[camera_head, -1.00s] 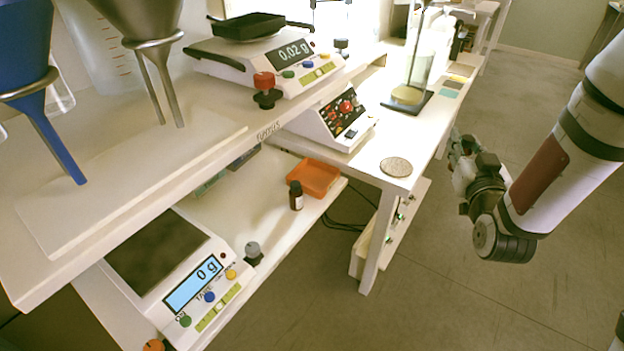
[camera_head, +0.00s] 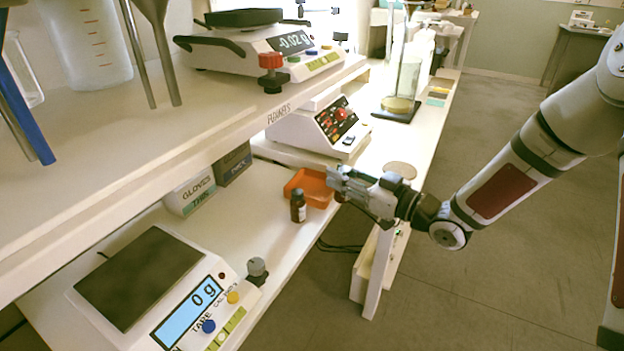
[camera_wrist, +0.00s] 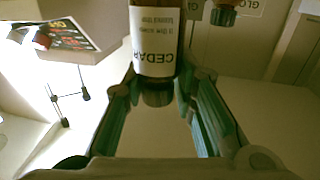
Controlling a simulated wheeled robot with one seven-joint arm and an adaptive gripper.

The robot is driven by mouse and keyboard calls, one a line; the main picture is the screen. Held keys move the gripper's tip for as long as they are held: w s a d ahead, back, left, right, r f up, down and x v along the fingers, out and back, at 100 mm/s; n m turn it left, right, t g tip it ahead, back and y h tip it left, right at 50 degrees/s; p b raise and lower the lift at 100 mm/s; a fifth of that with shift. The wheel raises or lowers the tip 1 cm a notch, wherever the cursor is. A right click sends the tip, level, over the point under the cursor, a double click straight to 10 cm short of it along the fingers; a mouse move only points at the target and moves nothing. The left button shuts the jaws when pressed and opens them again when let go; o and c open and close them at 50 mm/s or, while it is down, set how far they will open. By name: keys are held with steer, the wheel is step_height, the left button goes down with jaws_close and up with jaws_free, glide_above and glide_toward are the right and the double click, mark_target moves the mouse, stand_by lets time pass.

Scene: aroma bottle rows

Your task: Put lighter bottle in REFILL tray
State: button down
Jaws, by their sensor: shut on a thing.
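My gripper (camera_head: 340,182) is at the right side of the orange tray (camera_head: 312,187), near the lower shelf's right end. In the wrist view its green-padded fingers are shut on a dark brown bottle (camera_wrist: 156,42) with a white label reading CEDAR. In the head view the held bottle is mostly hidden by the fingers. Another dark bottle (camera_head: 298,206) with a black cap stands upright on the lower shelf, just in front of the orange tray. No REFILL lettering is readable on the tray.
A lower balance (camera_head: 150,285) reads 0 g at front left. An upper balance (camera_head: 262,48) reads -0.02 g on the shelf above. A gloves box (camera_head: 190,194) stands at the lower shelf's back. The overhanging upper shelf (camera_head: 225,118) limits height. Shelf room left of the bottle is clear.

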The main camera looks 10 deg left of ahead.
steer(key=shift+w+a+f+b, duration=0.65)
steer(key=shift+w+a+f, duration=0.15)
steer(key=shift+w+a, duration=0.6)
steer(key=shift+w+a+f+b, duration=0.65)
steer(key=shift+w+a+f, duration=0.15)
steer(key=shift+w+a, duration=0.5)
steer(key=shift+w+a+f+b, duration=0.65)
steer(key=shift+w+a+f, duration=0.15)
steer(key=shift+w+a, duration=0.6)
steer(key=shift+d, duration=0.1)
steer(key=c, duration=1.3)
jaws_free()
steer(key=shift+r, duration=0.1)
steer(key=p+v, duration=0.2)
steer(key=v, duration=1)
steer(key=shift+p, duration=0.3)
